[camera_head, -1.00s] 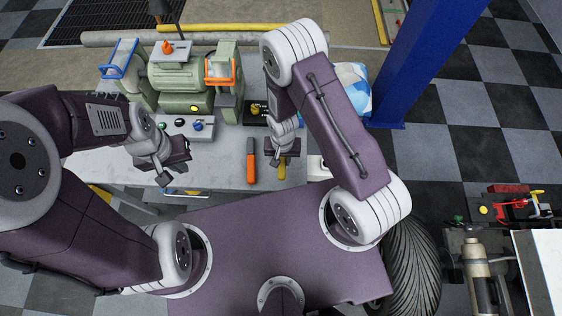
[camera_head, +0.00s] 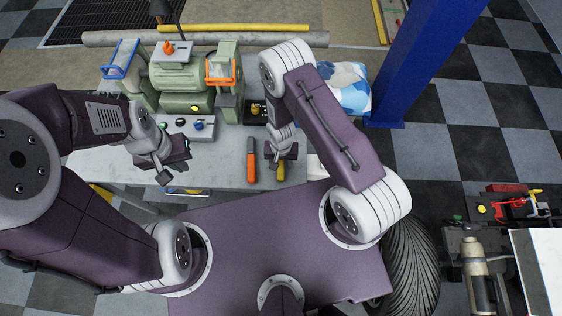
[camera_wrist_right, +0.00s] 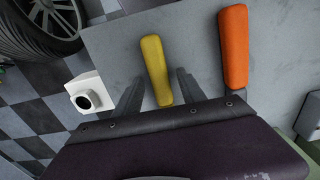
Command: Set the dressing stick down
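A yellow stick (camera_wrist_right: 157,70) lies on the grey bench top in the right wrist view, between the two fingers of my right gripper (camera_wrist_right: 158,90). Gaps show on both sides of it, so the gripper is open. In the head view, the near end of the yellow stick (camera_head: 281,172) shows below my right gripper (camera_head: 281,155), which hides the rest. An orange stick (camera_head: 251,162) with a dark far end lies to its left, also in the right wrist view (camera_wrist_right: 233,48). My left gripper (camera_head: 172,170) hangs over the bench's front left; its opening is unclear.
A green bench grinder (camera_head: 182,85) stands at the back of the bench (camera_head: 222,175). A grey switch box (camera_head: 188,126) is in front of it. A white block with a black knob (camera_wrist_right: 88,95) is near the yellow stick. A blue post (camera_head: 420,60) rises at right.

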